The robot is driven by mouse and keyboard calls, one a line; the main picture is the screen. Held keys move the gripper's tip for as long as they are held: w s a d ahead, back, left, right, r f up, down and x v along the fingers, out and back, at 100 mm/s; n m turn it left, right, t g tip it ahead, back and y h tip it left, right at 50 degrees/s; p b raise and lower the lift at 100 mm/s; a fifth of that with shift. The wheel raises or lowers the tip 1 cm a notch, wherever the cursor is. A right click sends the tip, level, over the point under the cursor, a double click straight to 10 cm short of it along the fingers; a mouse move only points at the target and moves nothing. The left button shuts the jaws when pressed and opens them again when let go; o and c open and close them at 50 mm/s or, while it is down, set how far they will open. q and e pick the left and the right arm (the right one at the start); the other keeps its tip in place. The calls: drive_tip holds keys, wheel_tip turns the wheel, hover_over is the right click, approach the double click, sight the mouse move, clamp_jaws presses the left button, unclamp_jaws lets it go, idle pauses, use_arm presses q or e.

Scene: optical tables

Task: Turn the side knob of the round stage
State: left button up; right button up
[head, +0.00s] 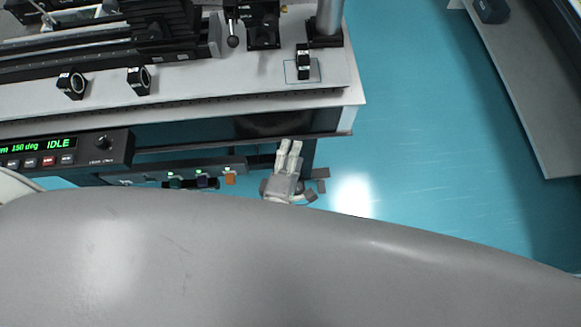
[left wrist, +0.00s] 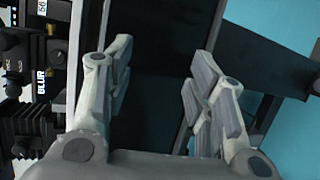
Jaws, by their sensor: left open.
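My left gripper (head: 289,148) is below the front edge of the optical table in the head view, with its fingers pointing at the table's dark underside. In the left wrist view the left gripper (left wrist: 160,68) is open, with two grey fingers apart and nothing between them. Behind the fingers is a dark panel. I cannot make out a round stage or its side knob with certainty in either view. My right gripper is not in view.
The optical table (head: 215,103) carries small ring mounts (head: 72,85) and a post (head: 329,18) at its right end. A control box reading IDLE (head: 65,152) sits below its front edge. Blue floor (head: 430,120) is clear to the right, before a grey table (head: 530,100).

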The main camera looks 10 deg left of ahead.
use_arm(q)
drive_tip(key=shift+s+f+m+g+h, duration=0.2)
drive_tip(key=shift+f+m, duration=0.4)
drive_tip(key=shift+f, duration=0.3)
drive_tip(key=shift+s+f+m+g+h, duration=0.2)
drive_tip(key=shift+f+m, duration=0.4)
drive_tip(key=shift+f, duration=0.25)
drive_tip(key=shift+s+f+m+g+h, duration=0.2)
drive_tip(key=shift+f+m, duration=0.4)
drive_tip(key=shift+f, duration=0.3)
